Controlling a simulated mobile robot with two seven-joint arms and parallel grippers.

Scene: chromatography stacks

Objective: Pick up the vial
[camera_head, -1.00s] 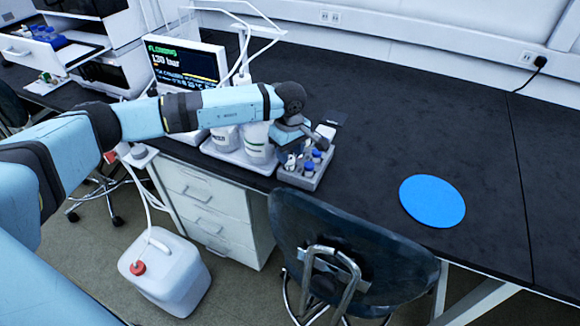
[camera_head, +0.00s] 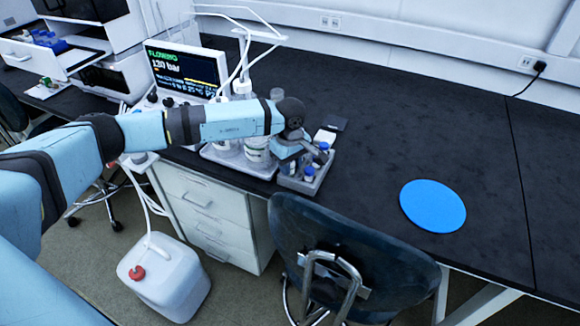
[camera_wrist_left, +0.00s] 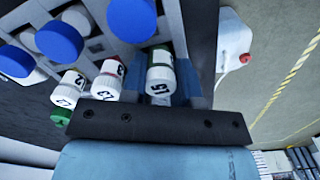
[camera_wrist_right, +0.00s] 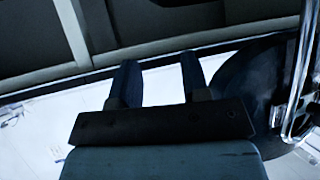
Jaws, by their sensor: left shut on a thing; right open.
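A grey rack (camera_head: 296,184) stands on the dark bench near its front edge, with blue-capped vials (camera_head: 309,173) in it. My left gripper (camera_head: 300,160) is down at the rack, its fingertips partly hidden in the head view. In the left wrist view its fingers are shut on a white-topped vial (camera_wrist_left: 160,84) with a green band and a number that looks like 15. Other numbered white-topped vials (camera_wrist_left: 107,82) and large blue caps (camera_wrist_left: 60,40) are close beside it. My right gripper (camera_wrist_right: 157,82) is open and empty, away from the rack; it is outside the head view.
Bottles in a white tray (camera_head: 232,160) stand left of the rack, with a lit display (camera_head: 185,68) behind. A blue disc (camera_head: 432,205) lies on the clear bench to the right. A dark chair (camera_head: 350,250) stands in front. A white canister (camera_head: 165,275) is on the floor.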

